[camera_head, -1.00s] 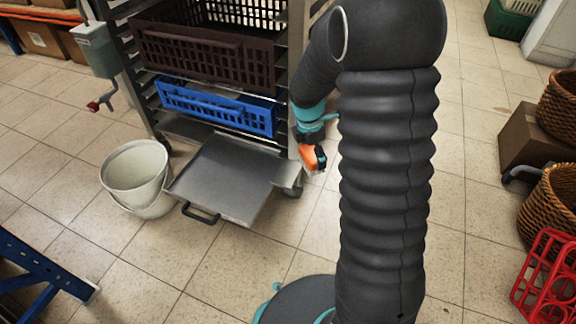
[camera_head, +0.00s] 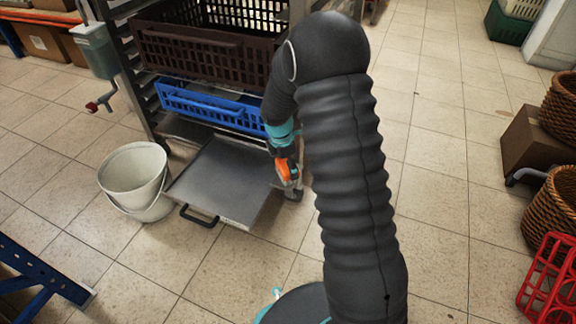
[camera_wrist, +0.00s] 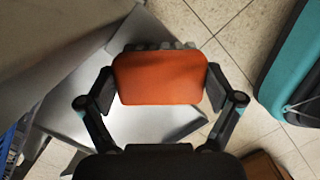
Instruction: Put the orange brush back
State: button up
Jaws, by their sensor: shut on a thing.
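The orange brush (camera_head: 285,169) is in my gripper (camera_head: 288,172), beside the right edge of the pulled-out metal tray (camera_head: 215,178) in the head view. In the wrist view the brush (camera_wrist: 158,78) shows its flat orange back, with grey bristles peeking out along its far edge. My gripper (camera_wrist: 160,92) is shut on it, one finger at each side. The metal tray (camera_wrist: 150,124) lies below the brush in the wrist view. Its handle (camera_head: 199,216) faces the front.
A white bucket (camera_head: 134,180) stands left of the tray. Above it, the rack holds a blue crate (camera_head: 212,106) and a dark brown crate (camera_head: 205,58). A red crate (camera_head: 549,285), wicker baskets (camera_head: 556,207) and a cardboard box (camera_head: 530,140) are at the right. The floor between is clear.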

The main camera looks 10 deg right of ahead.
jog(key=shift+f, duration=0.1)
jog(key=o, duration=0.8)
